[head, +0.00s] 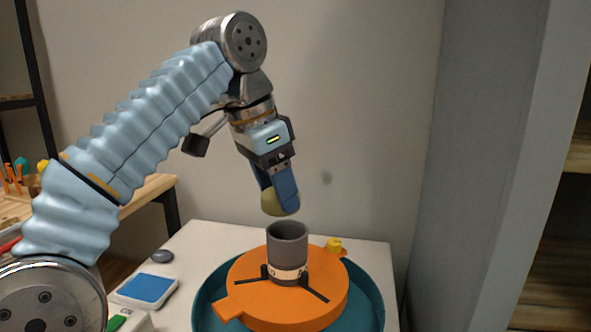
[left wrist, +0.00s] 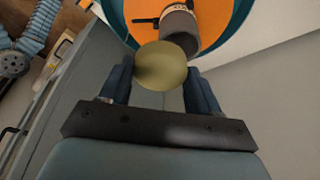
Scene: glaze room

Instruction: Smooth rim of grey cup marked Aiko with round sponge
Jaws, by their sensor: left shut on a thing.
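The grey cup (head: 287,245) stands upright on the orange wheel head (head: 250,287), with dark clamp arms around its foot. A pale band with small marks runs around its lower part; I cannot read them. My left gripper (head: 279,196) is shut on the round sponge (head: 272,203), a yellowish disc, and holds it just above the cup's rim, apart from it. In the left wrist view the sponge (left wrist: 160,65) sits between the two blue fingers, and the cup (left wrist: 180,28) shows beyond it. My right gripper is not in view.
A teal basin (head: 372,300) surrounds the wheel head. A small yellow thing (head: 334,244) sits at its back right. On the white table left of the basin are a blue pad (head: 147,288) in a pale tray and a dark grey stone-like thing (head: 162,256). A grey wall stands at right.

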